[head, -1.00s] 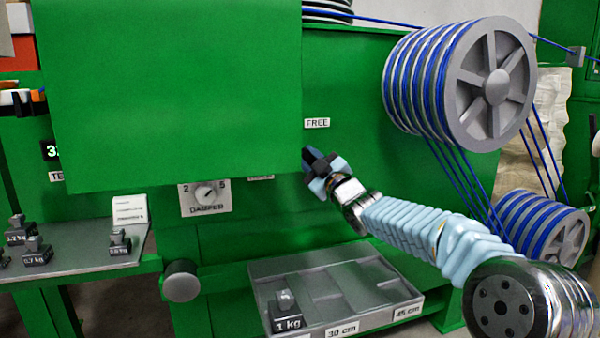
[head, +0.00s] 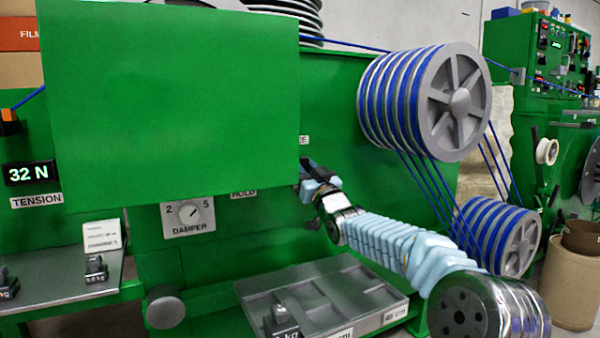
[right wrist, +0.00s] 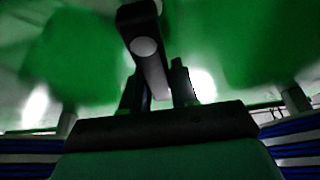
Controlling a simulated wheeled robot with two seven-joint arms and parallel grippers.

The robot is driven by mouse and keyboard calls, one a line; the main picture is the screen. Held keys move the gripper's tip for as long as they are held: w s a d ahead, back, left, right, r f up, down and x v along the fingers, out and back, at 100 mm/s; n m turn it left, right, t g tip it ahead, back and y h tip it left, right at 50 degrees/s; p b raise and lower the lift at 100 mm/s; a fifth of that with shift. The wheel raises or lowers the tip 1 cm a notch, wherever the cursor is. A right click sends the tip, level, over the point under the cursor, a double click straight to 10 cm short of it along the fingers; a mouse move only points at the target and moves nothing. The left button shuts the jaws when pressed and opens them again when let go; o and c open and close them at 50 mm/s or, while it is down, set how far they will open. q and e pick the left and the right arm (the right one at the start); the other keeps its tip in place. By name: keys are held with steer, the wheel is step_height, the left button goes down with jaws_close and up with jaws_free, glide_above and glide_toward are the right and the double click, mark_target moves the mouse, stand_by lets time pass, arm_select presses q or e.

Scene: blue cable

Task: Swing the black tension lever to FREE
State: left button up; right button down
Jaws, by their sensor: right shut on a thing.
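The black tension lever (right wrist: 147,60) shows in the right wrist view as a dark bar with a pale round end face, running down between my fingers. My right gripper (right wrist: 162,90) is shut on it. In the head view my right gripper (head: 309,178) is at the machine front, just right of a flat green panel, and the lever is mostly hidden there. The FREE label (head: 304,140) is just above the gripper, its left part covered by the panel. The HOLD label (head: 243,194) is lower left of the gripper. My left gripper is not in view.
The large flat green panel (head: 170,105) blocks much of the machine front. The tension display (head: 29,173) reads 32 N. A damper knob (head: 189,211) is below the panel. Reels of blue cable (head: 425,100) stand right, beyond my forearm. A grey tray (head: 340,288) is below.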

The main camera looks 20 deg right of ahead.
steer(key=shift+f+m, duration=0.1)
steer(key=shift+m, duration=0.2)
steer(key=c, duration=1)
jaws_free()
steer(key=shift+o, duration=0.2)
steer(key=shift+s+d, duration=0.1)
steer(key=b+v, duration=0.2)
steer(key=v, duration=1.1)
steer(key=shift+s+f, duration=0.15)
steer(key=shift+s, duration=0.1)
